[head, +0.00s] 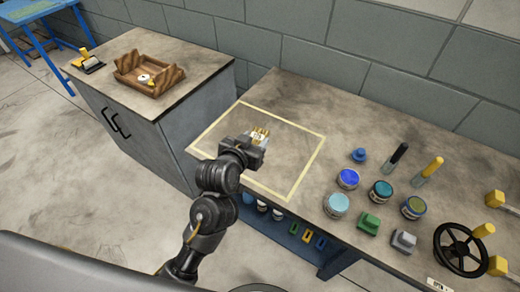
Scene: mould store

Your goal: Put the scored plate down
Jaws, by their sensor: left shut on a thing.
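My left gripper (258,138) reaches in from below and is shut on a small plate (261,132) with yellowish stripes and a pale patch. I take this to be the scored plate; it is small here and partly hidden by the gripper. The plate shows over the area inside a pale yellow square outline (312,160) on the grey worktop (300,100). I cannot tell whether it touches the worktop. My right gripper is not in view.
Right of the square stand several paint jars (336,204), a blue knob-like piece (359,155), tube-like tools (432,168), small blocks (369,222) and a black handwheel (461,248). A wooden tray (146,88) sits on a separate cabinet (190,66) at left. The square looks otherwise clear.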

